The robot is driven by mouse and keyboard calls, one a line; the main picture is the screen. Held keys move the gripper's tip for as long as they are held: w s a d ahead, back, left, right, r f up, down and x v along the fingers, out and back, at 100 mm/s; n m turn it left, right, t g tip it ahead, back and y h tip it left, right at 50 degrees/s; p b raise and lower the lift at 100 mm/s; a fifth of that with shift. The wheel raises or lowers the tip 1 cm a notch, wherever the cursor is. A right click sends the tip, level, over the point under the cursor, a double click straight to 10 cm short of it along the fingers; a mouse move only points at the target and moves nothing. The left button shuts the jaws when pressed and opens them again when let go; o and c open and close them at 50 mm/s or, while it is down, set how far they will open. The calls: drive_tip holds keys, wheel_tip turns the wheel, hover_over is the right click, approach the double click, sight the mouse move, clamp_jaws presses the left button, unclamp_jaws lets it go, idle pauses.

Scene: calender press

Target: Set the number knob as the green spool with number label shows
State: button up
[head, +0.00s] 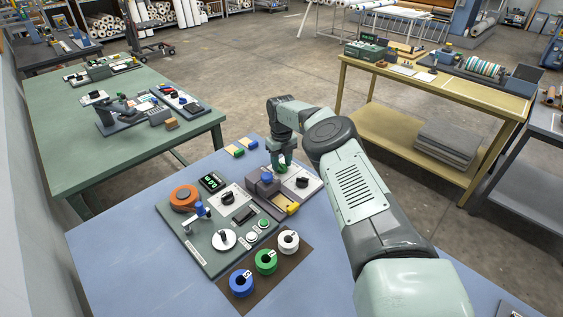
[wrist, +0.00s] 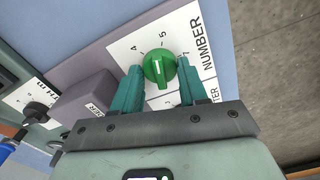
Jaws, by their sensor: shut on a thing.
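The green number knob (wrist: 159,70) sits on a white dial plate marked NUMBER (wrist: 202,50) in the wrist view. Digits including 4 and 5 show at its far side. The knob has a raised ridge with a short white mark; I cannot tell which digit it indicates. My gripper (wrist: 160,85) has one finger on each side of the knob and is shut on it. In the head view my gripper (head: 281,164) is low over the panel's far end, with green showing beneath it. The green spool (head: 266,261) stands on a brown mat; its label is too small to read.
A blue spool (head: 241,283) and a white spool (head: 288,241) flank the green one. A black knob (head: 302,182), a grey block (head: 264,184), a display (head: 211,182) and an orange roll (head: 184,197) are near my gripper. The blue tabletop is clear at the left.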

sight(282, 164)
drive_tip(key=m, duration=0.7)
drive_tip(key=shift+d, duration=0.1)
drive_tip(key=m, duration=0.4)
drive_tip(key=shift+m, duration=1.9)
drive_tip(key=o, duration=1.1)
drive_tip(key=shift+c, duration=0.2)
drive_tip(key=shift+r, duration=0.1)
wheel_tip(282, 164, up, 11)
drive_tip(key=shift+f, duration=0.2)
